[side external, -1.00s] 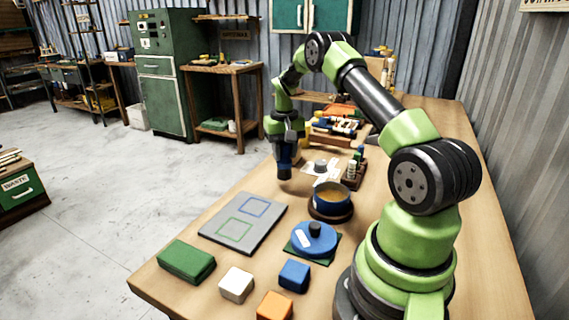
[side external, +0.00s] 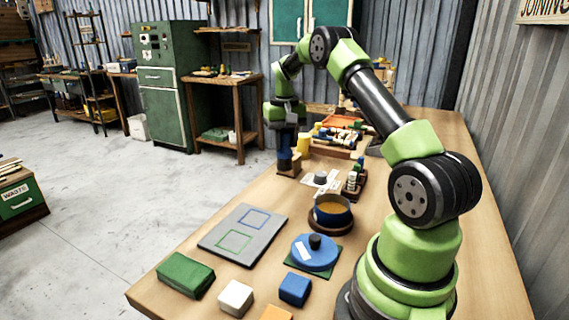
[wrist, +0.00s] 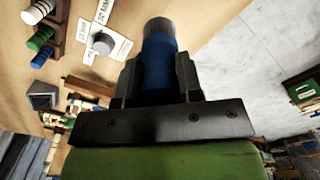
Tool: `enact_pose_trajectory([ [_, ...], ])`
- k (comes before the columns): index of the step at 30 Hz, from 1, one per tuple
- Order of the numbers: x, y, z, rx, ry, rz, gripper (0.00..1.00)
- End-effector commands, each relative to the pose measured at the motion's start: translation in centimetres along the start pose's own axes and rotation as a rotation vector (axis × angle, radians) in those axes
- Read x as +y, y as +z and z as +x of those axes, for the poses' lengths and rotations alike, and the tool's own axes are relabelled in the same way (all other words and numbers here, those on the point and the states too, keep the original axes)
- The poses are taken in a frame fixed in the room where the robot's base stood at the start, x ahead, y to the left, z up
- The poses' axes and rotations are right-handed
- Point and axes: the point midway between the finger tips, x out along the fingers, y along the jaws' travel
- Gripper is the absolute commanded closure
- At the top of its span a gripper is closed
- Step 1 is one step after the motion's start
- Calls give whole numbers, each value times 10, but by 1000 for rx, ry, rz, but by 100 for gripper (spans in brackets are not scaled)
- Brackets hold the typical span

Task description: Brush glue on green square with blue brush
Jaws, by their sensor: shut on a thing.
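My gripper (side external: 287,140) is shut on the blue brush, whose blue handle (wrist: 158,65) stands between the fingers in the wrist view, with a grey end beyond it. In the side view my gripper points down beyond the glue pot, over the far left of the bench. A brown, block-like shape (side external: 289,170) shows just below the brush; whether they touch cannot be told. The green square (side external: 234,241) is an outline on a grey board (side external: 213,239) in front.
A blue lid with a dark knob (side external: 314,250) lies on a green mat. Green (side external: 186,275), white (side external: 236,297), blue (side external: 294,289) and orange blocks line the near edge. A blue square outline (side external: 253,219) is on the board. Small bottles (side external: 355,178) and tools stand farther back.

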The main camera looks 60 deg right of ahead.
Motion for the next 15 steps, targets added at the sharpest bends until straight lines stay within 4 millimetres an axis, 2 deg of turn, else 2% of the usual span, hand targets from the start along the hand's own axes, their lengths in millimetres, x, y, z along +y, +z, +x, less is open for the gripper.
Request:
enact_pose_trajectory([
  [5, 1, 0, 0, -2, 1, 0, 90],
  [8, 8, 8, 0, -28, 11, 3, 90],
  [11, 24, 28, -1, -93, 34, 6, 90],
  [15, 49, 66, -2, -210, 68, 6, 90],
])
